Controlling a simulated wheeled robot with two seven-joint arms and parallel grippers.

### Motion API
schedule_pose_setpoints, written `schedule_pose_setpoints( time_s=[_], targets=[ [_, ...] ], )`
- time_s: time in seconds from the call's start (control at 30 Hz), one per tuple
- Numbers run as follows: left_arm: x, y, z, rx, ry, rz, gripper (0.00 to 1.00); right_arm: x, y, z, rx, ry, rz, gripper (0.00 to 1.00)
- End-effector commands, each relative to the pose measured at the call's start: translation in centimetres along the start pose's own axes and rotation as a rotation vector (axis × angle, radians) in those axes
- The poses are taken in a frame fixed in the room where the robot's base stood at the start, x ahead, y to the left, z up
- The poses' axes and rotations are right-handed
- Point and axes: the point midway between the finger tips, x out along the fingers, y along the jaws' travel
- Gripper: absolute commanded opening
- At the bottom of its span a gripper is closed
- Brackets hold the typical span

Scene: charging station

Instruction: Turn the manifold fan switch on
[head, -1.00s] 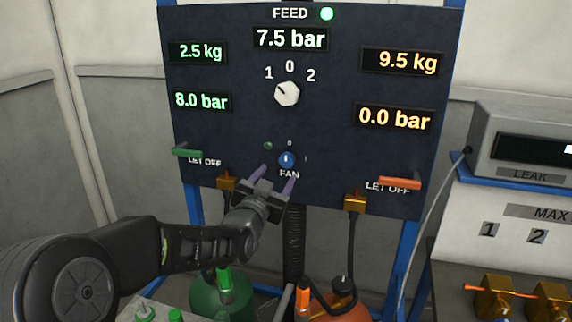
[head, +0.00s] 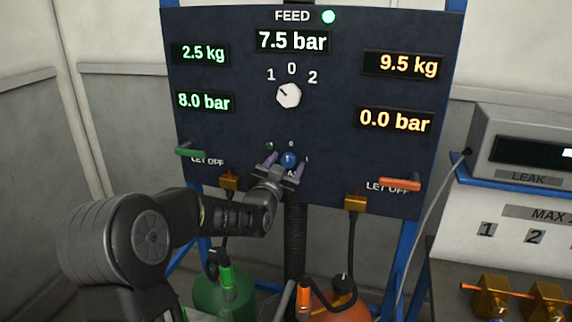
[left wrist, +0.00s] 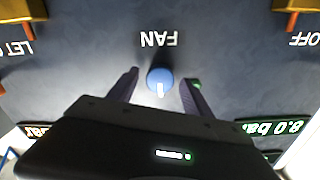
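The fan switch is a small blue round knob (head: 289,159) with a white mark, low in the middle of the dark panel (head: 235,130). In the head view its mark points about up, towards the 0. My left gripper (head: 286,163) is open, with its purple-grey fingers on either side of the knob. In the left wrist view the knob (left wrist: 160,80) lies between the two spread fingers (left wrist: 158,88), with gaps on both sides. The FAN label (left wrist: 159,40) shows upside down there. In the head view my gripper partly covers that label. My right gripper is not in view.
Above the fan switch is a white selector knob (head: 288,95) pointing towards 1. Green (head: 190,151) and orange (head: 400,184) LET OFF handles flank the panel's lower part. Hoses and a green cylinder (head: 222,293) stand below. A leak tester (head: 525,145) is at right.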

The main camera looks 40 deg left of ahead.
Motion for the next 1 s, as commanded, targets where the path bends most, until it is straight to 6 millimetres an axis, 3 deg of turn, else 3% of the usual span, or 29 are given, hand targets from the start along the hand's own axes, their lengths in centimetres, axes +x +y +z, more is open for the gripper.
schedule_pose_setpoints(
  time_s=[0.7,1.0],
  targets=[
    [-0.03,0.02,0.00,0.000,0.000,0.000,0.00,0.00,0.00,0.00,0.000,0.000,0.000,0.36],
    [-0.03,0.07,0.12,0.016,0.000,0.001,0.00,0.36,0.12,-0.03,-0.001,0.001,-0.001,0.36]
  ],
)
